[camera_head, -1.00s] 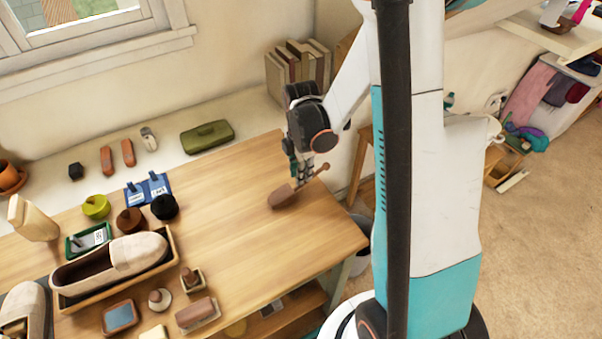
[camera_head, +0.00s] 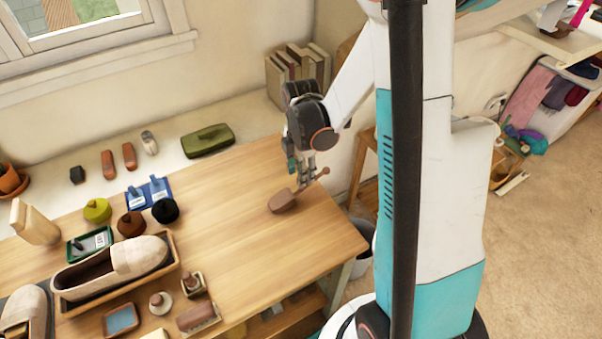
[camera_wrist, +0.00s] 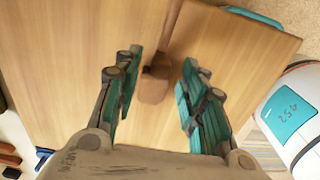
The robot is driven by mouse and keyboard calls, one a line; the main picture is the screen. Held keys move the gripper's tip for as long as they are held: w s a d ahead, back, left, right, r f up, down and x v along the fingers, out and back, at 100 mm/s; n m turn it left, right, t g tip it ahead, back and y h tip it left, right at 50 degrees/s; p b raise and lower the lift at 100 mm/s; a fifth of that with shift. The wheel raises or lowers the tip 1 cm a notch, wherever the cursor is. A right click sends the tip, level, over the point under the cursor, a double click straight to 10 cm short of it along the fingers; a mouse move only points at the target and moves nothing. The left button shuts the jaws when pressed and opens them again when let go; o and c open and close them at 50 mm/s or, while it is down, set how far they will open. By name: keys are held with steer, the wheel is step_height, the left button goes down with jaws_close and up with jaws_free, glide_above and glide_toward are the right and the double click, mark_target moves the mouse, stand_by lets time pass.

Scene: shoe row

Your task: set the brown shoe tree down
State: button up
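The brown shoe tree (camera_head: 283,202) is on the bare right part of the wooden table (camera_head: 235,225), its broad end toward the lower left and its thin stem and knob toward the upper right. It appears to lie on the tabletop. My gripper (camera_head: 304,177) is low over its stem. In the wrist view the fingers (camera_wrist: 160,62) are spread wide, with the shoe tree (camera_wrist: 154,88) between them and a visible gap on each side. The knob end is hard to make out there.
A beige shoe (camera_head: 110,262) in a wooden tray, brushes, tins and a blue card stand left on the table. A green case (camera_head: 207,140) lies on the ledge behind. Books (camera_head: 297,68) stand at the back. The table's right edge is close to the shoe tree.

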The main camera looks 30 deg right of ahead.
step_height(320, 180, up, 10)
steer(key=p, duration=0.3)
steer(key=shift+r, duration=0.15)
